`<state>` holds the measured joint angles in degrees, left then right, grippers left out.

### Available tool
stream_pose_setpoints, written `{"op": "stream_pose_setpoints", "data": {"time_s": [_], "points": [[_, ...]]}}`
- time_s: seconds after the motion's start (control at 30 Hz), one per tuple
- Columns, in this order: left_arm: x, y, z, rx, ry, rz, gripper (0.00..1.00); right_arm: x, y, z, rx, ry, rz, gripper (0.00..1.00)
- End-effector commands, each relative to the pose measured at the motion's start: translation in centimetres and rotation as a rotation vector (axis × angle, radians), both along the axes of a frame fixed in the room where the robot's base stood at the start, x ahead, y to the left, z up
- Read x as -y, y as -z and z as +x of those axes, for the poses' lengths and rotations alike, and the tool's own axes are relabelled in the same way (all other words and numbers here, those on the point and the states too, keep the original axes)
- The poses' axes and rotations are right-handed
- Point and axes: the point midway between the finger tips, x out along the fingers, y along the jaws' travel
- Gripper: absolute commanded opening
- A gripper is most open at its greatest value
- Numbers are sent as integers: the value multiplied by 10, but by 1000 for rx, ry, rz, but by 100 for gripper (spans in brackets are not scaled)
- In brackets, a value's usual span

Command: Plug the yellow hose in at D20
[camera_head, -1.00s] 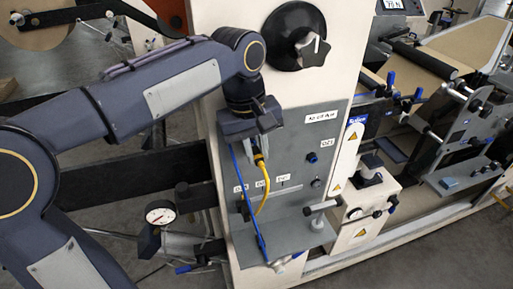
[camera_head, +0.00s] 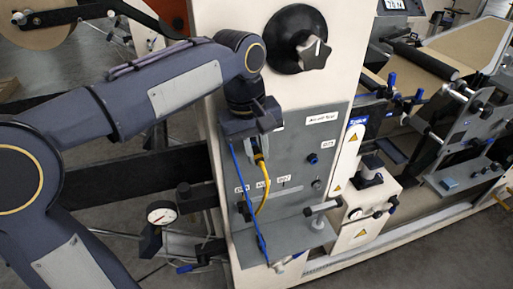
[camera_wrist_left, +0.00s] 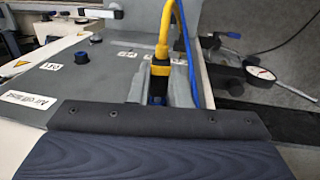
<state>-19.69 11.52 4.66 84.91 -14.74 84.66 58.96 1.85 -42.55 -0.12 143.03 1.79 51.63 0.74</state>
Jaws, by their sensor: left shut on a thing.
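My left gripper (camera_head: 256,150) is shut on the end of the yellow hose (camera_head: 264,194), in front of the grey panel (camera_head: 302,160). In the left wrist view, the yellow hose (camera_wrist_left: 164,36) has a yellow and black connector (camera_wrist_left: 160,68), held between the fingers near a blue part. The hose curves down towards the lower panel. A row of small white labels (camera_head: 262,185) is below the gripper; their text is too small to read surely, so I cannot pick out D20. Whether the connector touches a port is hidden. My right gripper is not in view.
A blue hose (camera_head: 249,205) runs close along the left of the yellow one. A grey shelf (camera_head: 290,238) juts out below.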

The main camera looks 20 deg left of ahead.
Motion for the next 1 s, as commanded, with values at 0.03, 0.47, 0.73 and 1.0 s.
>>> {"op": "stream_pose_setpoints", "data": {"time_s": [0.03, 0.47, 0.73, 1.0], "points": [[-1, -1, 1, 0, -1, 0, 0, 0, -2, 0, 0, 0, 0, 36], [-3, 0, 4, -1, -1, 1, 0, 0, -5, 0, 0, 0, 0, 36], [-3, 0, 4, -2, -1, 0, 0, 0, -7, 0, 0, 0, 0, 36], [-3, 0, 5, 0, 0, 0, 43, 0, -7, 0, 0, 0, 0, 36]]}}
